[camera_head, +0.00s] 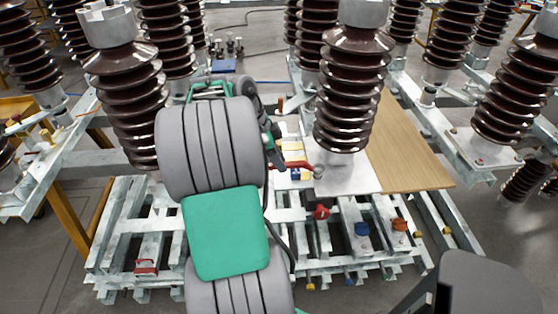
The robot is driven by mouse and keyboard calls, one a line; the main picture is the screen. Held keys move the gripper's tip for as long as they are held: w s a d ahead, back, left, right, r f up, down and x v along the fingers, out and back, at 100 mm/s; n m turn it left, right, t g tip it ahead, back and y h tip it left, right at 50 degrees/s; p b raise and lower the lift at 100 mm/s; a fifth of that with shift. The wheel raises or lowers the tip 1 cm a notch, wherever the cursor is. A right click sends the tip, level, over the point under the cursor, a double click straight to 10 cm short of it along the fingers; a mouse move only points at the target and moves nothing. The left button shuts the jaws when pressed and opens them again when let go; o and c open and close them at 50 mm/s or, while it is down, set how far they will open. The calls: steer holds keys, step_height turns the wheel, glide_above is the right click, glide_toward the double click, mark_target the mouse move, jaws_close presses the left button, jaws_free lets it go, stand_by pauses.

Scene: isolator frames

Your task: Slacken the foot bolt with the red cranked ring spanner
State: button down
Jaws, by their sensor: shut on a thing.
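The red cranked ring spanner (297,164) shows as a short red bar just right of my arm. My gripper (278,158), partly hidden behind my grey and green arm, is shut on the spanner's left end. The spanner points right, toward the foot of the middle brown insulator (346,95). Its right end is by a small dark fitting (317,172) at the left edge of the pale base plate (350,178). The foot bolt cannot be made out clearly, and I cannot tell whether the ring is around it.
A wooden board (408,150) lies right of the plate. Other ribbed insulators (128,95) stand close on both sides. Yellow and blue items lie near the spanner.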

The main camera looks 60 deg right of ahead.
steer(key=shift+f+b, duration=1.05)
steer(key=shift+f, duration=0.1)
steer(key=shift+a, duration=0.1)
steer(key=s+a+n+t+h+b, duration=0.2)
steer(key=s+a+n+t+b, duration=0.3)
steer(key=s+n+b, duration=0.6)
step_height(320, 180, up, 7)
steer(key=n+g+p, duration=0.1)
steer(key=p, duration=0.5)
steer(key=shift+w+a, duration=0.25)
steer(key=shift+w, duration=0.2)
